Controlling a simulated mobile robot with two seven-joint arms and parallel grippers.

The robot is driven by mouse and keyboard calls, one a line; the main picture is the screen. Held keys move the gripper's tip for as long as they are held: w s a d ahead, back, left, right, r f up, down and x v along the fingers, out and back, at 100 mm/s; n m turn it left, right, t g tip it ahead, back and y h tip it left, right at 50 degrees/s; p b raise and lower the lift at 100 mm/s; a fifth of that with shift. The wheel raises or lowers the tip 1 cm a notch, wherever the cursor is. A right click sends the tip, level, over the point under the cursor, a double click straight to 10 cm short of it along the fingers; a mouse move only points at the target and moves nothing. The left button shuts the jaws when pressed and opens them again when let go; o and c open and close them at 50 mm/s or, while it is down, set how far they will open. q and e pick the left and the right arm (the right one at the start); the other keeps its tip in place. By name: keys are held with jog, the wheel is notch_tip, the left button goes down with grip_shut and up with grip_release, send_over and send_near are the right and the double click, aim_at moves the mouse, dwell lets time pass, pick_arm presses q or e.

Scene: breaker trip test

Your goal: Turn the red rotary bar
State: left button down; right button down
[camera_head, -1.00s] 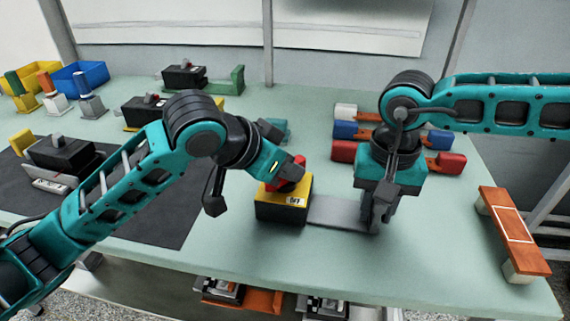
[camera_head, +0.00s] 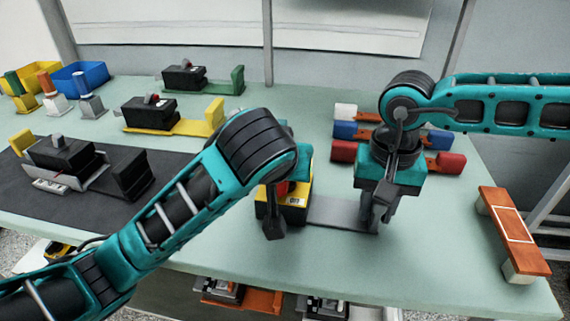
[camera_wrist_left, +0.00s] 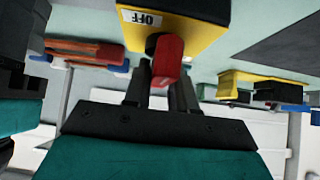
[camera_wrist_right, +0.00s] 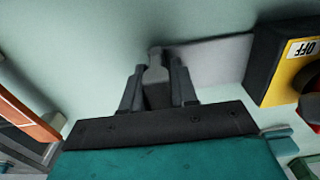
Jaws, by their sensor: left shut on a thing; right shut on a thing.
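The red rotary bar (camera_wrist_left: 167,60) sits on the face of a yellow-and-black switch box (camera_wrist_left: 186,35) beside an "OFF" label. My left gripper (camera_wrist_left: 160,78) is shut on the bar, with a finger at each side of it. In the head view the bar (camera_head: 283,188) is mostly hidden behind my left arm, and the box (camera_head: 296,213) shows beside it. A grey plate (camera_head: 338,212) runs from the box to the right. My right gripper (camera_wrist_right: 156,75) is shut on a grey upright piece at the plate's far end, also seen in the head view (camera_head: 377,217).
Several black breaker units (camera_head: 151,107) stand at the left and back. Blue (camera_head: 81,78) and yellow bins are at the far left. Red, blue and white blocks (camera_head: 451,162) lie behind my right arm. An orange-topped stand (camera_head: 513,230) is at the right edge. The front table strip is clear.

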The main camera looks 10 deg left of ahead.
dwell(0.4)
pick_arm(q)
jog(key=c, duration=1)
grip_release()
jog(key=v, duration=0.3)
jog(key=shift+s+r, duration=0.1)
jog(key=shift+r, duration=0.3)
jog(key=shift+s+d+r, duration=0.2)
jog(key=shift+s+r, duration=0.1)
jog(key=shift+r, duration=0.15)
jog(key=shift+s+a+r, duration=0.15)
jog(key=shift+s, duration=0.2)
jog(key=shift+s+a+r, duration=0.2)
jog(key=shift+s, duration=0.15)
jog(key=shift+v, duration=2.85)
